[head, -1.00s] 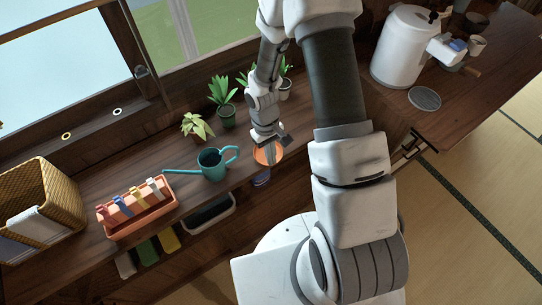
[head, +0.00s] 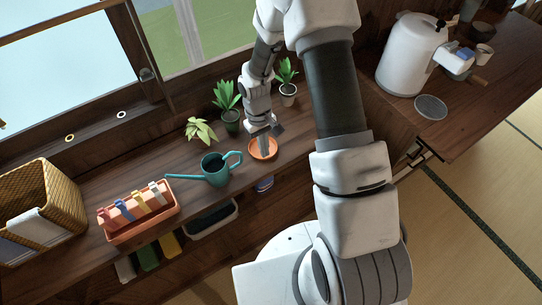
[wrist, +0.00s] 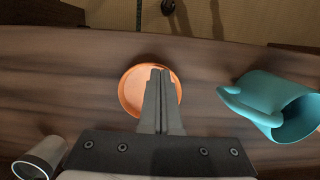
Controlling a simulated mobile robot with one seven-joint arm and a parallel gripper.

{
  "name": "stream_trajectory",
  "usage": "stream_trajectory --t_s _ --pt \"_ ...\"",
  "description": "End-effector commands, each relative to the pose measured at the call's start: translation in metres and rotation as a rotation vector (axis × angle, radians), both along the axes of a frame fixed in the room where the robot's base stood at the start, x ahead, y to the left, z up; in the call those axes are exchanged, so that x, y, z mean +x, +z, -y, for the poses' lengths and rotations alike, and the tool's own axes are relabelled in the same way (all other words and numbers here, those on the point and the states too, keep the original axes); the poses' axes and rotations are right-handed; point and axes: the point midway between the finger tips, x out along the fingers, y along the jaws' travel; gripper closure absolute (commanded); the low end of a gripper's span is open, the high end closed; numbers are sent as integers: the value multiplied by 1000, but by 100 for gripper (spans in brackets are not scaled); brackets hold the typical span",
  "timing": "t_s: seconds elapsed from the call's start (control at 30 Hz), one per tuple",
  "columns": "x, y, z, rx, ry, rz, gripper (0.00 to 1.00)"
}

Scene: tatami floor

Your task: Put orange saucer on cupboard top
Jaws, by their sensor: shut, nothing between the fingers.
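The orange saucer (head: 270,154) lies flat on the wooden cupboard top (head: 300,135), near its front edge. It also shows in the wrist view (wrist: 130,92), lying just inside that edge. My gripper (head: 264,146) is shut and empty. Its fingers (wrist: 160,80) come down over the saucer and hide part of its middle and right side. I cannot tell whether the fingertips touch the saucer.
A teal watering can (head: 214,170) stands left of the saucer. Several potted plants (head: 228,97) stand behind. An orange planter box (head: 140,222) and wicker basket (head: 62,190) are further left. A white dispenser (head: 405,62) stands far right.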

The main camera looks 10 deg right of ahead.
Motion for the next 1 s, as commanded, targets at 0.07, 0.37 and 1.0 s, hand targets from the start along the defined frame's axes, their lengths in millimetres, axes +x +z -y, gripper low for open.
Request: stream_trajectory --t_s 0.07,0.37,1.0 --pt "0 7 0 -1 1 0 100" --pt "5 32 0 -2 -2 3 100" --pt "27 162 -8 1 0 3 100"
